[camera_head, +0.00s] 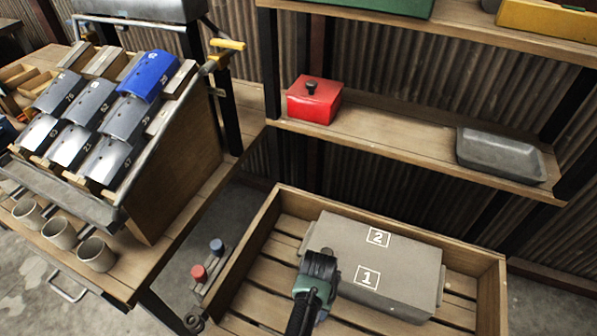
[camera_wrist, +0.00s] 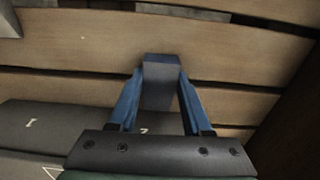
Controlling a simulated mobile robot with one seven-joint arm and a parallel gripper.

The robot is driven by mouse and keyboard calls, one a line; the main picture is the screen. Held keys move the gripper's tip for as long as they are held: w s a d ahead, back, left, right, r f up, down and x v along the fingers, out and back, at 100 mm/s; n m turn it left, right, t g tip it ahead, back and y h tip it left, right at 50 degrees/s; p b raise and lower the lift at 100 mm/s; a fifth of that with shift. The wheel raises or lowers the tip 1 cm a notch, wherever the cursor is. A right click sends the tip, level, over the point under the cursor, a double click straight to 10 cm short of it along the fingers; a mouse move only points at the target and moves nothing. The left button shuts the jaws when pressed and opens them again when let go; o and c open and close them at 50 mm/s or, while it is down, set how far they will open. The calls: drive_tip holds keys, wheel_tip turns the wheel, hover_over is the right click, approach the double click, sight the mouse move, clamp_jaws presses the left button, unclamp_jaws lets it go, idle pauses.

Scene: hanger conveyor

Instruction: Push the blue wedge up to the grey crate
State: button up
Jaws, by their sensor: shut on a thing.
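A grey box marked 1 and 2 (camera_head: 400,262), the only crate-like grey body near my gripper, lies in a slatted wooden tray (camera_head: 490,290). It also shows at the lower left of the wrist view (camera_wrist: 60,130). My gripper (camera_head: 318,268) is low over the box's left part; its fingertips are hidden in the head view. In the wrist view my gripper (camera_wrist: 160,85) is shut on a small grey-blue block (camera_wrist: 161,88). I cannot tell whether this block is the wedge or part of the box. A bright blue curved piece (camera_head: 148,76) rests on the rack at upper left.
The rack (camera_head: 180,160) holds several grey curved pieces; cups (camera_head: 58,233) stand below it. A shelf (camera_head: 395,148) behind the tray carries a red box (camera_head: 312,100) and a grey pan (camera_head: 500,158). Red (camera_head: 198,272) and blue (camera_head: 216,246) knobs are left of the tray.

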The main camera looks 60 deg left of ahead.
drive_tip(key=shift+w+a, duration=0.1)
idle(0.3)
drive_tip(key=o, duration=1.2)
wheel_tip(320, 180, up, 13)
drive_tip(key=p, duration=0.3)
drive_tip(key=shift+w, duration=0.1)
